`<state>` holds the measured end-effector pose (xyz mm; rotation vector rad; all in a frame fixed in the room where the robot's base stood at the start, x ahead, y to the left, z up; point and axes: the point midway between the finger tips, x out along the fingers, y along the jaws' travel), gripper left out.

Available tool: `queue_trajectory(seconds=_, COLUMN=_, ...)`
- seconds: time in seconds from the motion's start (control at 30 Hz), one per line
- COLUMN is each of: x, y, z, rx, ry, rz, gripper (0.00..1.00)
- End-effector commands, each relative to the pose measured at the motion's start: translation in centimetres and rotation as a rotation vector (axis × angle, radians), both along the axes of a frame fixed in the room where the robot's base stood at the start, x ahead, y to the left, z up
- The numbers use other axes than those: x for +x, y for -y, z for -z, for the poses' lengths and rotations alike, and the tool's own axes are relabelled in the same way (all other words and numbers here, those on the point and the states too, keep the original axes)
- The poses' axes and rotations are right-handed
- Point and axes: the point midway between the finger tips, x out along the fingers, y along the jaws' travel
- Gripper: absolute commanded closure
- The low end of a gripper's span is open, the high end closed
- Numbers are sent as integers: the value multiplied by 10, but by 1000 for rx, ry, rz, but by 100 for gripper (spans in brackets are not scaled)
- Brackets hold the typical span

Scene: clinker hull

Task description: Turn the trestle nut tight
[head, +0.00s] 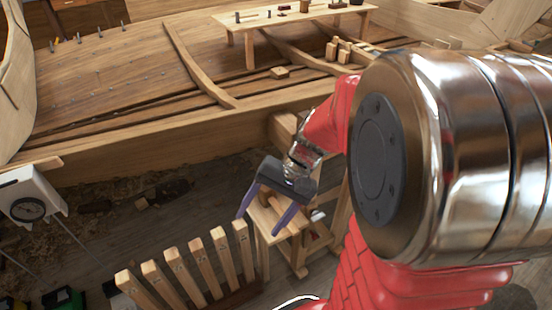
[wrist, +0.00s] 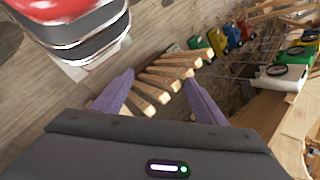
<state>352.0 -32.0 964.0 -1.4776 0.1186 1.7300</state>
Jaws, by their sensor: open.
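My gripper (head: 263,214) is open and empty, with its two purple fingers spread and pointing down. It hangs over or in front of a small wooden trestle-like stand (head: 262,218) beside the hull; the exact gap cannot be told. I cannot make out the trestle nut in either view; it may be hidden by my gripper or arm, or too small. In the wrist view my gripper (wrist: 158,76) has nothing held between its fingers, and a row of wooden slats (wrist: 152,92) shows beyond them.
Upright wooden slats (head: 200,262) stand left of the stand.

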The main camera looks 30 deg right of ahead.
Motion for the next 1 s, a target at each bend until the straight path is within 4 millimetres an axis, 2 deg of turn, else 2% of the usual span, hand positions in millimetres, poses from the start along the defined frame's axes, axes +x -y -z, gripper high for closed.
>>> queue_trajectory(seconds=0.47, x=31, y=43, z=52, rx=363, ry=-131, rz=328, gripper=34)
queue_trajectory(seconds=0.77, x=47, y=82, z=88, rx=588, ry=-162, rz=550, gripper=34)
queue_trajectory(seconds=1.0, x=54, y=120, z=122, rx=765, ry=-160, rz=738, gripper=34)
